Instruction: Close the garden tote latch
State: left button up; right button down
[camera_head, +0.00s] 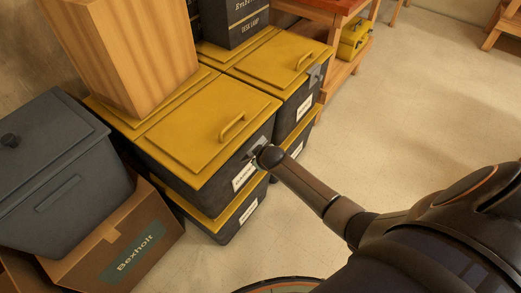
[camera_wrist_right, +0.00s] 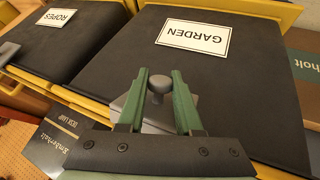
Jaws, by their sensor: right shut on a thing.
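My right gripper (camera_wrist_right: 160,74) is shut on this knob at the tote's front. In the head view the right gripper (camera_head: 259,154) covers most of the latch. The lid lies flat on the tote. My left gripper is not in view.
The ropes tote (camera_wrist_right: 45,55) stands beside it, with its own grey latch (camera_head: 314,76). A tall wooden block (camera_head: 125,50) stands on the yellow lids behind. A grey lidded bin (camera_head: 60,170) sits over a cardboard box (camera_head: 125,245) at left.

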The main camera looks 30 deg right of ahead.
jog(key=shift+w+a+r+g+h+p, duration=0.15)
jog(key=shift+w+r+g+h+p, duration=0.2)
jog(key=shift+r+g+p, duration=0.5)
jog(key=shift+w+a+n+g+h, duration=0.1)
jog(key=shift+w+n+g+h, duration=0.1)
jog(key=shift+g, duration=0.3)
jog(key=shift+w+n+g+h, duration=0.1)
jog(key=shift+n+g, duration=0.1)
jog(key=shift+g, duration=0.25)
jog(key=shift+w+a+g+h+b, duration=0.15)
jog(key=shift+g+h+b, duration=0.1)
jog(key=shift+g+b, duration=0.45)
pick_arm(q)
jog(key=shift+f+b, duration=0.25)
jog(key=shift+b, duration=0.85)
pick_arm(e)
jog(key=shift+w+r+n+g+h, duration=0.3)
jog(key=shift+r+g+h, duration=0.1)
jog(key=shift+g, duration=0.5)
jog(key=c, duration=0.6)
grip_release()
jog(key=shift+r, duration=0.1)
